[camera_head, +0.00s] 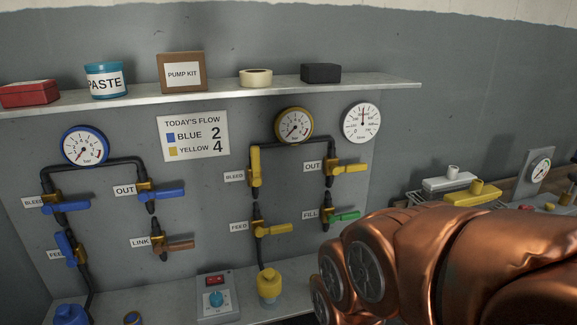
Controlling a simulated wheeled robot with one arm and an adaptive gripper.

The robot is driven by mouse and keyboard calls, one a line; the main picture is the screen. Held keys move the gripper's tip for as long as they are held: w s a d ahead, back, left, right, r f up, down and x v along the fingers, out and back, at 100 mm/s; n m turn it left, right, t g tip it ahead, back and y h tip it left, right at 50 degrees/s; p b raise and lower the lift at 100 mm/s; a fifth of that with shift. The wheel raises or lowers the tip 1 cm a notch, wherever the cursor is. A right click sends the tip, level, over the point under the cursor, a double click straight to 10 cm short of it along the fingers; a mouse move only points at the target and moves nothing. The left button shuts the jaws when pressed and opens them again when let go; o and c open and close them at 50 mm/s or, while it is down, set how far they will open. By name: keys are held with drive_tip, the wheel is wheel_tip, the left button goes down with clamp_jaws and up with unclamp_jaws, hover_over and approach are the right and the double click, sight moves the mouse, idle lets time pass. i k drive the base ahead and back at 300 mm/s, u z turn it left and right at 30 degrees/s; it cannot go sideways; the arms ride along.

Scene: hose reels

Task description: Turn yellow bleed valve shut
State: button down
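The yellow bleed valve (255,166) is on the wall panel, right of its BLEED label (234,176), on the left pipe under the yellow-rimmed gauge (294,125). Its yellow lever stands upright, in line with the pipe. The gauge needle points to the lower left. The yellow feed valve (272,229) below it has its lever out to the right, across the pipe. The yellow out valve (347,169) also has its lever to the right. My copper arm fills the lower right; my gripper is not in view.
The green-levered fill valve (343,216) is close to my arm. A shelf (225,95) with boxes and tape juts out above the gauges. A yellow-capped fitting (269,283) and a control box (216,298) stand on the lower ledge. Blue-levered valves (160,194) are left.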

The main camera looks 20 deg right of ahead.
sight(255, 154)
drive_tip(key=k, duration=1.15)
drive_tip(key=u, duration=0.45)
drive_tip(key=i, duration=0.7)
drive_tip(key=u, duration=0.65)
